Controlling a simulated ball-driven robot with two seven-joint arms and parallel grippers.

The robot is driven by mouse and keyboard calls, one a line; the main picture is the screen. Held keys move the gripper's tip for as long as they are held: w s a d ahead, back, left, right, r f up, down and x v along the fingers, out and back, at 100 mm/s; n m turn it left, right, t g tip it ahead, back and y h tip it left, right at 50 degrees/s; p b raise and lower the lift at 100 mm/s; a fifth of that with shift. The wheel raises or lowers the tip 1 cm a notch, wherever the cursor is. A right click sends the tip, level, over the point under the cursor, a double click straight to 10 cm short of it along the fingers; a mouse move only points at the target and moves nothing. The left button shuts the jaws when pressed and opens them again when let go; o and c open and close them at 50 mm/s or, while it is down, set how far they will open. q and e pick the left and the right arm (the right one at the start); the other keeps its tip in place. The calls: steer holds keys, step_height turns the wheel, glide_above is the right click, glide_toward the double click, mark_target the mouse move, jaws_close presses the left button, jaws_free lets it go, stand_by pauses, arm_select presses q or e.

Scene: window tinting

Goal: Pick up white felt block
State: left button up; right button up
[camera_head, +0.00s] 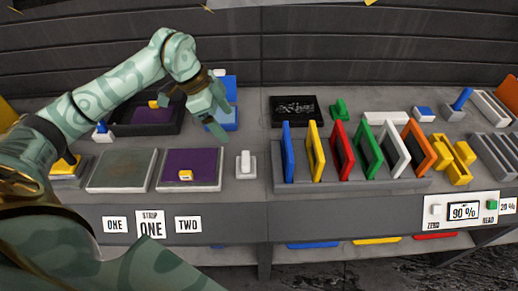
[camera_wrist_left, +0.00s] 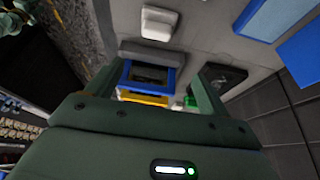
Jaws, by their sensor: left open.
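The white felt block (camera_head: 246,163), a small white block with a raised grip, stands upright on the grey bench, right of the purple panel. It also shows in the left wrist view (camera_wrist_left: 157,22) at the top centre. My left gripper (camera_head: 222,120) is open and empty, above the bench and behind and left of the block, apart from it. In the left wrist view its two fingers (camera_wrist_left: 160,72) are spread, with a blue frame seen beyond them. My right gripper is not in view.
A rack (camera_head: 350,180) of upright coloured frames stands right of the block. A purple panel (camera_head: 205,163) with a yellow piece on it lies to its left. A blue box (camera_head: 232,118) is behind my left gripper. Bare bench surrounds the block.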

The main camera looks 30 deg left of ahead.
arm_select(q)
glide_toward(245, 158)
steer(key=x, duration=0.3)
steer(key=b+x, duration=0.1)
steer(key=shift+w+d+f, duration=0.2)
steer(key=shift+w, duration=0.15)
steer(key=shift+d+f, duration=0.1)
steer(key=shift+f, duration=0.3)
steer(key=shift+s+d+f, duration=0.1)
steer(key=shift+s+f, duration=0.05)
steer(key=shift+f, duration=0.15)
steer(key=b+x, duration=0.1)
steer(key=x, duration=0.3)
steer(key=shift+f, duration=0.25)
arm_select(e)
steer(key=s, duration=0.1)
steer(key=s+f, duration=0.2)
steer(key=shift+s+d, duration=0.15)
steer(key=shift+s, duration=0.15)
arm_select(q)
steer(key=c, duration=1.1)
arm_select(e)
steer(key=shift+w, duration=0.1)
